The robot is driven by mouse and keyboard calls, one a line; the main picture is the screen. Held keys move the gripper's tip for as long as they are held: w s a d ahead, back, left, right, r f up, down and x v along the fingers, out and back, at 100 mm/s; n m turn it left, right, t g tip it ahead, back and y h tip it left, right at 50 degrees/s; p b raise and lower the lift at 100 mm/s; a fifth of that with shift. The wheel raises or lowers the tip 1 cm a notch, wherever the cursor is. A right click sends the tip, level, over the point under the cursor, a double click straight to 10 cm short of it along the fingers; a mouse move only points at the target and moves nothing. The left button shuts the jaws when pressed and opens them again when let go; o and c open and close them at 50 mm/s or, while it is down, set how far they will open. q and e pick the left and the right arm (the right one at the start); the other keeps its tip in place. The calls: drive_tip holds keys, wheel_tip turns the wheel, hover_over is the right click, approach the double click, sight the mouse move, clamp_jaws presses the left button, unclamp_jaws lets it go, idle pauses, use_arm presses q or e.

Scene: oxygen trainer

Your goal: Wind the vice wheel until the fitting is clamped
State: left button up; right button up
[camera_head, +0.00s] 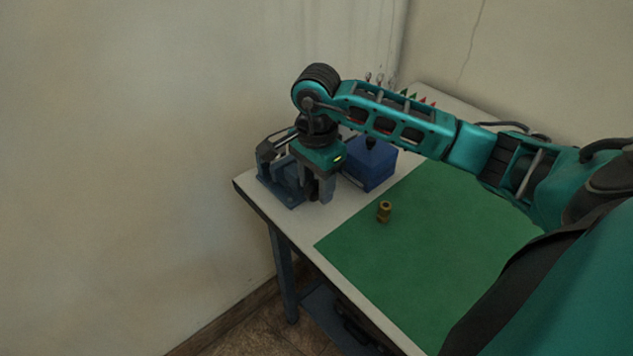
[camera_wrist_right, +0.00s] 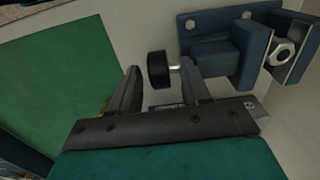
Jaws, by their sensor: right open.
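The blue vice (camera_head: 273,182) stands at the table's left end; it also shows at the upper right of the wrist view (camera_wrist_right: 222,57). A silver hexagonal fitting (camera_wrist_right: 283,53) sits at the vice's jaws; whether it is gripped I cannot tell. The black vice wheel (camera_wrist_right: 156,70), on a short bright shaft, lies between the fingertips of my right gripper (camera_head: 321,192). The gripper is open, one finger on each side of the wheel, with a visible gap on the right side. In the head view the gripper mostly hides the wheel. My left gripper is not in view.
A blue box (camera_head: 370,166) stands close to the right of my gripper. A small brass part (camera_head: 384,212) stands on the green mat (camera_head: 420,260). Small red and green items (camera_head: 413,97) line the back. The wall is close behind the vice.

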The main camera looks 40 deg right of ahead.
drive_tip(key=shift+f, duration=0.2)
clamp_jaws()
idle(0.4)
